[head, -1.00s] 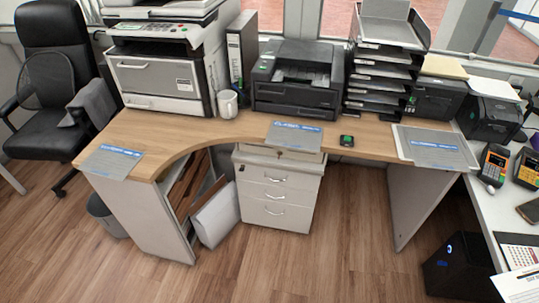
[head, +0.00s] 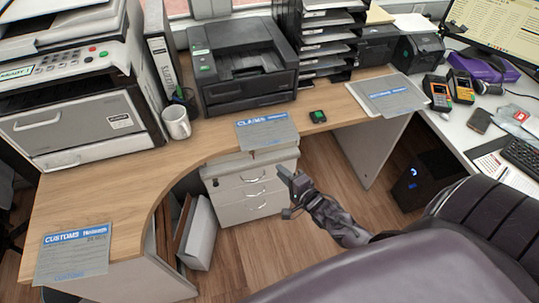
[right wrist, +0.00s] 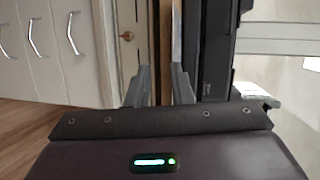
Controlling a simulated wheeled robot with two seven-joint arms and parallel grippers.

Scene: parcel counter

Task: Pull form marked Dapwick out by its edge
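Three grey forms with blue print lie on the wooden desk, each partly over its front edge. The Customs form (head: 73,254) is at the left corner, the Claims form (head: 267,132) in the middle and a third form (head: 391,97) at the right on a pale sheet. Their smaller print is too blurred for me to read Dapwick surely. My right gripper (head: 288,180) is in front of and below the Claims form, apart from it. In the right wrist view its two fingers (right wrist: 158,88) stand apart with nothing seen held. My left gripper is out of view.
The desk edge (right wrist: 165,45) runs between the fingers in the right wrist view. White drawers (head: 250,190) stand under the Claims form.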

